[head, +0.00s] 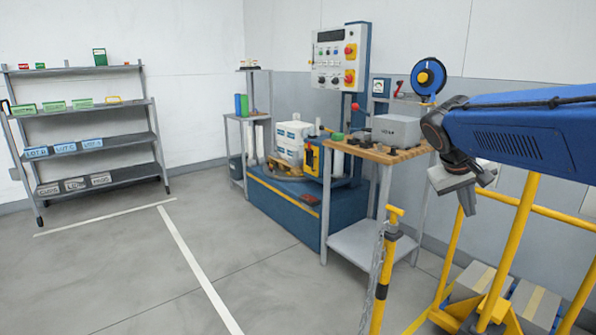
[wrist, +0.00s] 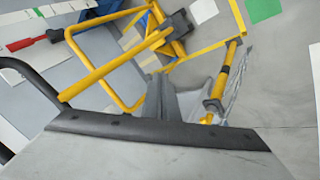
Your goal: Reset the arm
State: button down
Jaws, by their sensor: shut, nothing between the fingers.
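My arm reaches in from the right edge of the head view, with its blue link above the yellow frame. My gripper (head: 468,207) hangs at its end, pointing down, to the right of the wooden-topped bench (head: 376,150). In the wrist view the fingers (wrist: 161,98) are together at the middle, with nothing between them. The gripper is apart from the bench and the yellow rails in the head view.
A yellow post with a chain (head: 385,270) stands in front of the bench. A yellow frame (head: 515,245) with boxes is below my arm. A control panel (head: 340,58) and blue machine base (head: 285,210) stand behind. Shelves (head: 88,121) are far left; the left floor is clear.

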jog(key=s+a+f+y, duration=0.2)
jog(key=s+a+f, duration=0.2)
jog(key=s, duration=0.4)
jog(key=s+a+f+t+y, duration=0.1)
jog(key=s+a+f+y, duration=0.1)
jog(key=s+a+f, duration=0.2)
jog(key=s+a+f+n+y, duration=0.1)
jog(key=s+a+f, duration=0.3)
jog(key=s+f, duration=0.4)
jog(key=s+y, duration=0.1)
jog(key=s, duration=0.3)
jog(key=shift+t, duration=0.3)
